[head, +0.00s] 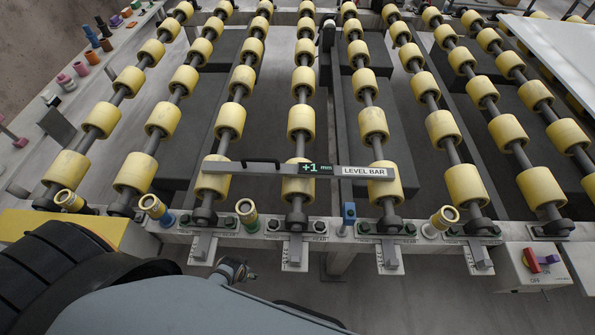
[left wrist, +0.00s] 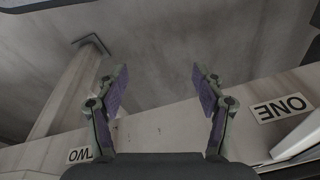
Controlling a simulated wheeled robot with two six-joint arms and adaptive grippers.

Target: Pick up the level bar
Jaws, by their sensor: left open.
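The level bar (head: 328,171) lies across several yellow rollers near the front rail in the head view. It is a long dark grey bar with a black handle (head: 261,162) at its left part, a green "+1 mm" display and a white "LEVEL BAR" label. My left gripper (left wrist: 158,82) is open and empty in the left wrist view, facing a pale grey surface. The level bar does not show in that view. A small dark part at the tip of my arm (head: 234,270) shows below the front rail in the head view, apart from the bar. My right gripper is not in view.
Rows of yellow rollers (head: 373,125) fill the middle. The front rail (head: 340,232) carries brass-coloured cylinders and a blue piece (head: 348,213). A red-handled switch box (head: 532,265) is at right, a white panel (head: 560,55) behind it. Small coloured pieces line the left ledge (head: 60,115).

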